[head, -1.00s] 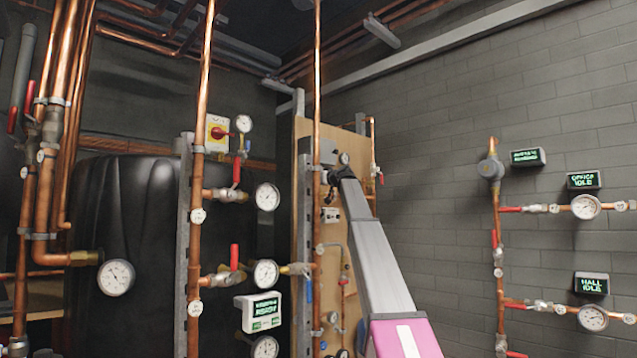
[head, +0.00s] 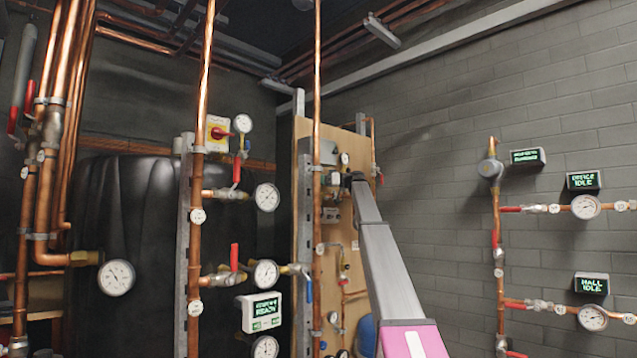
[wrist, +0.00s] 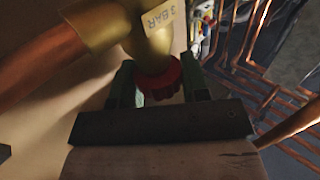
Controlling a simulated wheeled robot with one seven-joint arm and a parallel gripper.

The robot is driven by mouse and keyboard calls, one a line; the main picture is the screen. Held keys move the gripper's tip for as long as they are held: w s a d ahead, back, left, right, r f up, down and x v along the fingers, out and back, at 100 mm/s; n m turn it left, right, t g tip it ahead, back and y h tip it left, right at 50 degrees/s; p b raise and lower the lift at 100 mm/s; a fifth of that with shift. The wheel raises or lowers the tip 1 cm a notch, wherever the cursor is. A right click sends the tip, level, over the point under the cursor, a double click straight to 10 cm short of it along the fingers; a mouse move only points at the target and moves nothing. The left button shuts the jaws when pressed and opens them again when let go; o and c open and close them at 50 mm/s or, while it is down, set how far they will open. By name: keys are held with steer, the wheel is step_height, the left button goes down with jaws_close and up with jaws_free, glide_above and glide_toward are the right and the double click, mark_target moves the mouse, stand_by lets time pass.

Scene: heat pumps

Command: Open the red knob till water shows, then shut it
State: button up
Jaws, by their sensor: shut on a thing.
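The red knob (wrist: 160,82) sits under a brass valve body (wrist: 105,22) with a "3 BAR" tag, in the wrist view. My gripper (wrist: 158,72) has one green finger on each side of the knob and is shut on it. Part of the knob is hidden behind the gripper's dark palm. In the head view the dark end of my arm (head: 353,180) is at the wooden board (head: 301,170); the knob cannot be made out there. I see no water in either view.
A copper pipe (head: 317,90) runs upright just left of my arm. A pipe with gauges (head: 267,197) and a lit display box (head: 262,312) stands further left. More valves and displays (head: 584,181) are on the right wall.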

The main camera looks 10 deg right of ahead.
steer(key=shift+n+g, duration=0.5)
steer(key=shift+g, duration=0.6)
steer(key=o, duration=0.9)
steer(key=shift+d, duration=0.1)
steer(key=d, duration=1)
steer(key=shift+s+d, duration=0.2)
steer(key=shift+d, duration=0.1)
